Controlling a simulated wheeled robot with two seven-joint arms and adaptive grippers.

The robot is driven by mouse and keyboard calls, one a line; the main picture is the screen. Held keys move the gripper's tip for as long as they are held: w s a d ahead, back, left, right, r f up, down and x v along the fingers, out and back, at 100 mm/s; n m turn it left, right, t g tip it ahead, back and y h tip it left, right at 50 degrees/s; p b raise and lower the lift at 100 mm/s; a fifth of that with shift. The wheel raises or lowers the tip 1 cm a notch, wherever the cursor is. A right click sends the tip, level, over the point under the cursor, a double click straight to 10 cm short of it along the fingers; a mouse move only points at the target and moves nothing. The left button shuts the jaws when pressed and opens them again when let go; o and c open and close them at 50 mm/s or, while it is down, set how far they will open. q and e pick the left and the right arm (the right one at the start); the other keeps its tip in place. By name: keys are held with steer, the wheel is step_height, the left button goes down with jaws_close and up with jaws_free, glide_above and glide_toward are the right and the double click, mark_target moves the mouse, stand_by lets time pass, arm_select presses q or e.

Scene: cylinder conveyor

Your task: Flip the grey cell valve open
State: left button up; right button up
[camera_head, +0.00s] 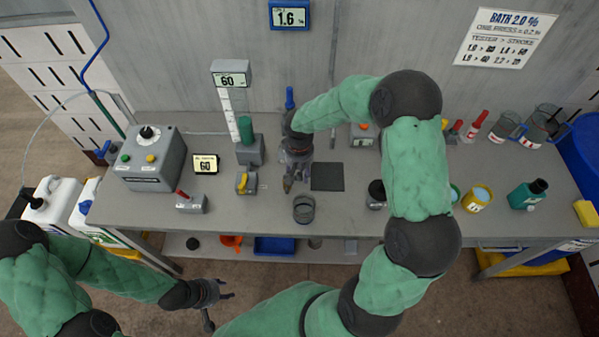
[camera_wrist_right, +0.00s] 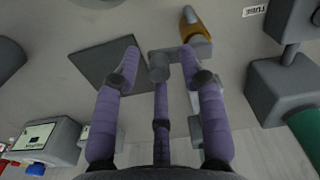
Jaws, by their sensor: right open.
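My right gripper (camera_head: 289,180) hangs over the middle of the bench, left of a dark square mat. In the right wrist view its purple fingers (camera_wrist_right: 161,85) are spread, and a small grey fitting (camera_wrist_right: 160,66) shows between them. A gold-coloured cylinder with a grey tip (camera_wrist_right: 200,46) lies beside the fitting, near one fingertip. I cannot tell whether these parts are the valve, or whether a finger touches them. A small grey block with a yellow lever (camera_head: 244,183) stands left of the right gripper. My left gripper (camera_head: 218,303) is low in front of the bench, fingers apart and empty.
A grey block with a green cylinder (camera_head: 247,135) and a scale column stand behind left. A red-levered block (camera_head: 190,203) and a control box (camera_head: 150,158) are further left. A grey cup (camera_head: 304,209) sits near the front edge. The dark mat (camera_head: 327,177) is clear.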

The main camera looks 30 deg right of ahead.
jaws_close()
steer(key=shift+w+d+n, duration=0.15)
steer(key=shift+w+n, duration=0.05)
steer(key=shift+n, duration=0.5)
jaws_free()
steer(key=shift+r, duration=0.1)
step_height(320, 180, up, 12)
stand_by(0.5)
stand_by(0.5)
